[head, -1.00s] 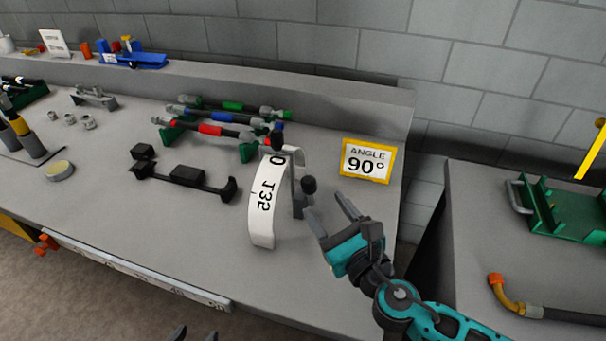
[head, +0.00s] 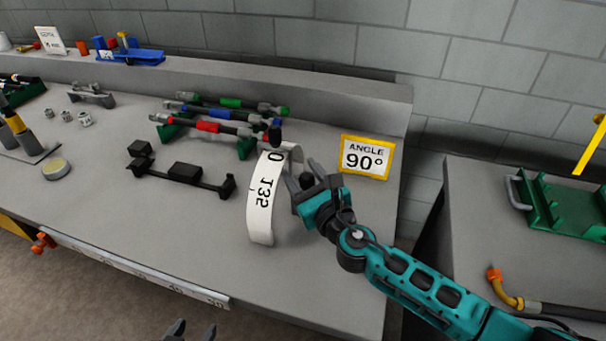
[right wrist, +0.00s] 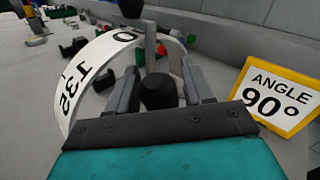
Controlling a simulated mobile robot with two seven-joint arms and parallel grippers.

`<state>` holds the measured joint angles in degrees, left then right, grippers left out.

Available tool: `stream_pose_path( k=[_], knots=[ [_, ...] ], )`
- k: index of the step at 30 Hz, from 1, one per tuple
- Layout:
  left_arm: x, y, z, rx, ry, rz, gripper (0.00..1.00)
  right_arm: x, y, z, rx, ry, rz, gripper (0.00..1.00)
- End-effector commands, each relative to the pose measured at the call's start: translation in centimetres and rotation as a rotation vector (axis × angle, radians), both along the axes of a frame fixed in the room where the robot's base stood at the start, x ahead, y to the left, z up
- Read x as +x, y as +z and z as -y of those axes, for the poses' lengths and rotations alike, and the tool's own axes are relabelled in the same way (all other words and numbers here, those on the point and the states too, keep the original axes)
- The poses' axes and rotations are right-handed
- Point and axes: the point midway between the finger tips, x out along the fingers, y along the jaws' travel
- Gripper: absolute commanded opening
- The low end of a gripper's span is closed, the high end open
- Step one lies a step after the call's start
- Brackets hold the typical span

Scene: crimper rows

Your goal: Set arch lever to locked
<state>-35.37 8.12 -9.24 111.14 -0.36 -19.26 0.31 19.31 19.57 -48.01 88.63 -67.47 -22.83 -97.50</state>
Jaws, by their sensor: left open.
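The white arch (head: 261,210) stands on the bench, with "0" and "135" printed on its face; it also shows in the right wrist view (right wrist: 82,82). A black knob (head: 276,136) tops a grey post at the arch's upper end; it shows at the top of the right wrist view (right wrist: 131,8). A second black knob (right wrist: 158,92) sits beside the arch. My right gripper (head: 304,174) is open, its fingers on either side of this second knob. My left gripper (head: 190,332) is open and empty at the bottom edge of the head view.
A yellow-framed sign (head: 366,158) reading "ANGLE 90°" stands right of the arch. A black bracket (head: 184,173) and a rack of coloured tools (head: 208,126) lie to the left. A second bench (head: 480,240) with a green tray (head: 570,208) stands at the right.

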Motion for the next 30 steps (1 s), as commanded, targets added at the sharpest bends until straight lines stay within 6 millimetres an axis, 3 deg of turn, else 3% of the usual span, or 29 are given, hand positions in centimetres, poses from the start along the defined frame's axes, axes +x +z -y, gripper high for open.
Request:
stream_pose_path(
  k=[2, 15, 23, 30],
  knots=[
    [0.0, 0.0, 0.0, 0.0, 0.0, 0.0, 0.55, 0.0, 0.0, 0.0, 0.0, 0.0, 0.0, 0.43],
    [-0.4, -0.2, 0.0, 0.0, -0.001, -0.008, 0.55, 0.0, 0.0, 0.0, 0.0, 0.0, 0.0, 0.01],
    [-0.5, -0.4, 0.0, -0.001, -0.001, -0.011, 0.55, -0.1, -0.1, 0.0, -0.001, 0.0, 0.001, 0.0],
    [-0.5, -3.3, 0.1, -0.002, -0.001, -0.008, 0.55, -0.7, -1.0, -0.3, -0.031, 0.001, 0.08, 0.0]
  ],
)
